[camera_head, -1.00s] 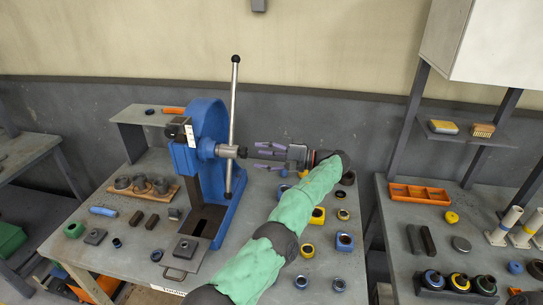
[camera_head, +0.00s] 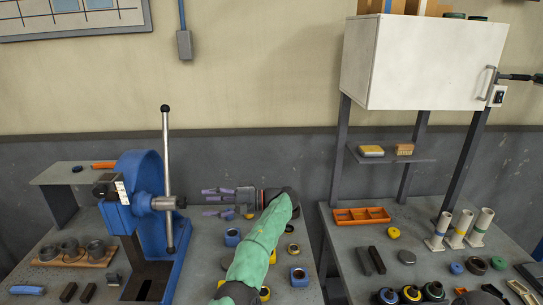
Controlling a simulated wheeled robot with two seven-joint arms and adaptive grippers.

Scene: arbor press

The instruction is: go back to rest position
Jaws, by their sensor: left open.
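My left gripper (camera_head: 204,201) is at the end of the green-sleeved arm, pointing left. Its purple fingers are open and apart, with nothing seen between them. The blue arbor press (camera_head: 150,205) stands on the left table, with a long steel lever (camera_head: 167,160) upright on its side. The fingertips are just right of the press's grey hub (camera_head: 165,202), with a small gap showing in the picture. My right gripper is not seen.
Blue and yellow rings (camera_head: 299,276) lie around my arm on the left table (camera_head: 207,255). A wooden tray of grey cylinders (camera_head: 69,249) sits left of the press. The right table holds an orange tray (camera_head: 361,216) and white posts (camera_head: 461,228) below a white cabinet (camera_head: 415,62).

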